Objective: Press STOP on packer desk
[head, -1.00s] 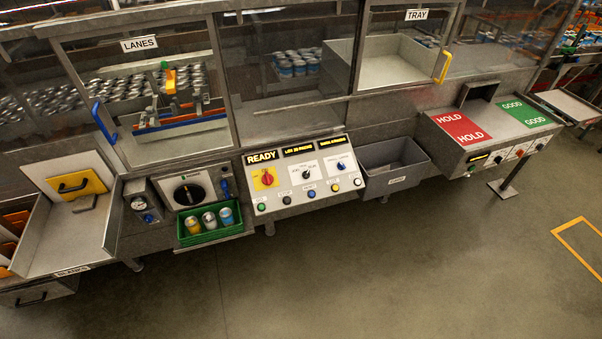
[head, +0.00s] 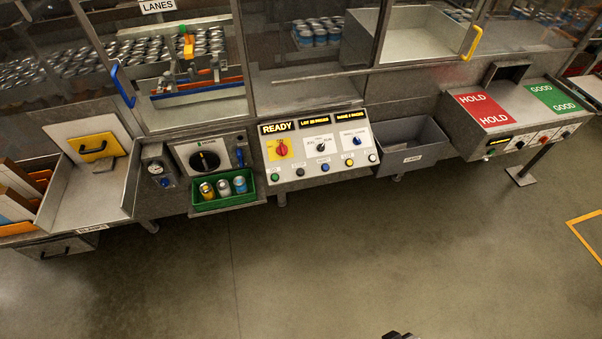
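The packer desk panel (head: 315,149) is a pale sloped console in the middle of the head view, with a lit READY display (head: 277,127). A row of buttons runs along its lower edge. The black button (head: 300,172), second from the left, sits under a small label that is hard to read now but looked like STOP earlier. A green button (head: 275,177) is to its left and a blue button (head: 325,167) to its right. A small dark part (head: 401,335) at the bottom edge seems to be my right gripper, far from the panel. My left gripper is out of view.
A red and yellow rotary switch (head: 281,148) sits on the panel. A green tray (head: 224,199) with cans is left, a grey bin (head: 412,147) right. A post stand (head: 521,176) is on the floor. The floor before the desk is clear.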

